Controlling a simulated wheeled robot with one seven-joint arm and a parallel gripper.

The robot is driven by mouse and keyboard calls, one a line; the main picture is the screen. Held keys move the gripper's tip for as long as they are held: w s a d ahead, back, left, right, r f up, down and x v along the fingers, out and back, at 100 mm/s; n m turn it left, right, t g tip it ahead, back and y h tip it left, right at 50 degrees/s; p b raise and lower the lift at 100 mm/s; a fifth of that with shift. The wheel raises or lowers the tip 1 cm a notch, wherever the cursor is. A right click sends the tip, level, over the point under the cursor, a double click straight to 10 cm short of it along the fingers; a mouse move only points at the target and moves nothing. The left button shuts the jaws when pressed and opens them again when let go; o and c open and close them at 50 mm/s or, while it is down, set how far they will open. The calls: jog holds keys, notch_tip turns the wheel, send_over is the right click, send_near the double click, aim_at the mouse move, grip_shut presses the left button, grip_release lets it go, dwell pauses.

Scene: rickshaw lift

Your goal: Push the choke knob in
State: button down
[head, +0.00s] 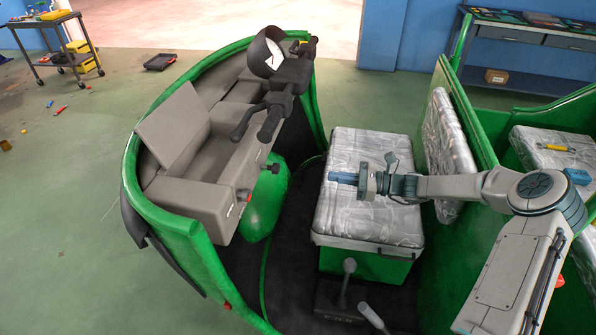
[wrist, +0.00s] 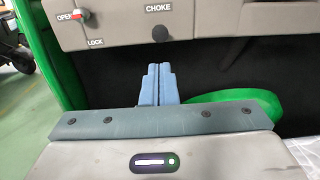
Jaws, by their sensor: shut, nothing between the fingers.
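The choke knob (wrist: 160,34) is a round black knob just below the CHOKE label on the grey dash panel (wrist: 205,22) in the wrist view. In the head view the knob (head: 272,167) stands out from the panel's right side on a short stem. My gripper (head: 332,177) is over the grey seat, level with the knob and well to its right, pointing left at the dash. Its blue fingers (wrist: 159,70) are together and empty. In the wrist view they appear below the knob, apart from it.
A red and white lever (wrist: 76,14) marked OPEN and LOCK sits left of the knob. The handlebar (head: 270,115) rises above the dash. The wrapped seat (head: 350,215) lies under my gripper. The space between fingers and dash is clear.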

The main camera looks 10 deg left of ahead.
aim_at(279, 169)
jog(key=a+p, duration=0.1)
jog(key=a, duration=0.8)
jog(key=a+p, duration=0.1)
jog(key=a, duration=0.4)
jog(key=shift+w+p, duration=0.25)
jog(key=shift+p, duration=0.1)
jog(key=shift+d, duration=0.1)
